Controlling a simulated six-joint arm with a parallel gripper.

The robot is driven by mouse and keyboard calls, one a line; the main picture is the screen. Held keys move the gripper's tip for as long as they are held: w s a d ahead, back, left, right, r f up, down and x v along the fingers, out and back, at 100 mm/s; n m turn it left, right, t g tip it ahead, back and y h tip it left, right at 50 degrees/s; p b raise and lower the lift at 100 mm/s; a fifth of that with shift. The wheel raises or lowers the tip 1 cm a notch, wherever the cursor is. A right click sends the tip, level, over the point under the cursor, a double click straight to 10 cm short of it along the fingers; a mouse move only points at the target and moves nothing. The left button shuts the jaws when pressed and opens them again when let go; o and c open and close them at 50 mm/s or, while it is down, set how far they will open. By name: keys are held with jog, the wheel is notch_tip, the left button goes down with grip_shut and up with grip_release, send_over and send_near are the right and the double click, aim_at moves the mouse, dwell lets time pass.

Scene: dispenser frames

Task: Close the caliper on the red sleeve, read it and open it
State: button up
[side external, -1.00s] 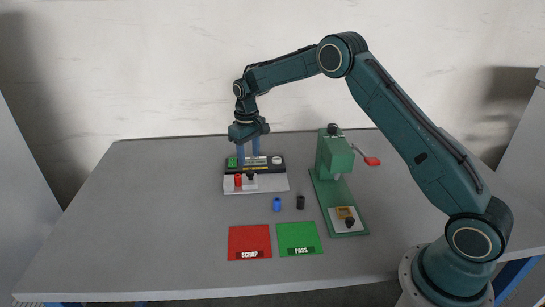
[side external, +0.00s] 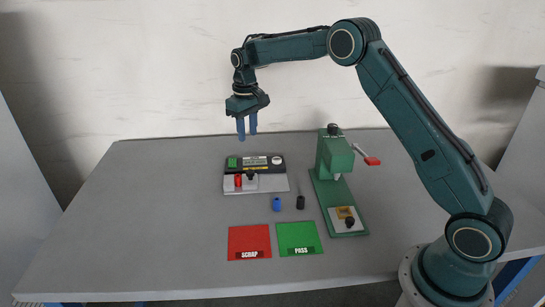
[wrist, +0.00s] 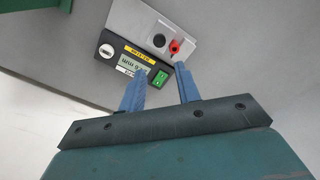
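The caliper is a bench unit with a grey base (side external: 272,185) and a black panel holding a display (side external: 255,163), a green button (side external: 232,162) and a pale round knob (side external: 277,160). The red sleeve (side external: 238,181) stands on the base beside a black round part (side external: 251,177); in the wrist view the sleeve (wrist: 174,47) and black part (wrist: 158,40) look slightly apart. The display (wrist: 131,66) is lit, partly hidden by a finger, its digits unreadable. My gripper (side external: 247,138) is open and empty above the caliper's back edge; its blue fingers (wrist: 161,85) are apart.
A blue sleeve (side external: 277,204) and a black sleeve (side external: 300,202) stand in front of the caliper. Red SCRAP (side external: 249,240) and green PASS (side external: 299,237) pads lie nearer the front. A green press (side external: 335,180) with a red-tipped lever stands right. The table's left side is clear.

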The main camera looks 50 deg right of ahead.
jog(key=shift+s+f, duration=0.1)
jog(key=shift+f, duration=0.05)
grip_shut()
jog(key=s+d+f+m+t, duration=0.1)
jog(key=s+f+m+t, duration=0.1)
jog(key=s+m, duration=0.3)
jog(key=s+d+f+m+t+h, duration=0.1)
jog(key=s+f+m+t, duration=0.2)
jog(key=s+m+t, duration=0.2)
jog(key=shift+s+d+f+m, duration=0.15)
jog(key=shift+s+f+m, duration=0.2)
jog(key=shift+s, duration=1.25)
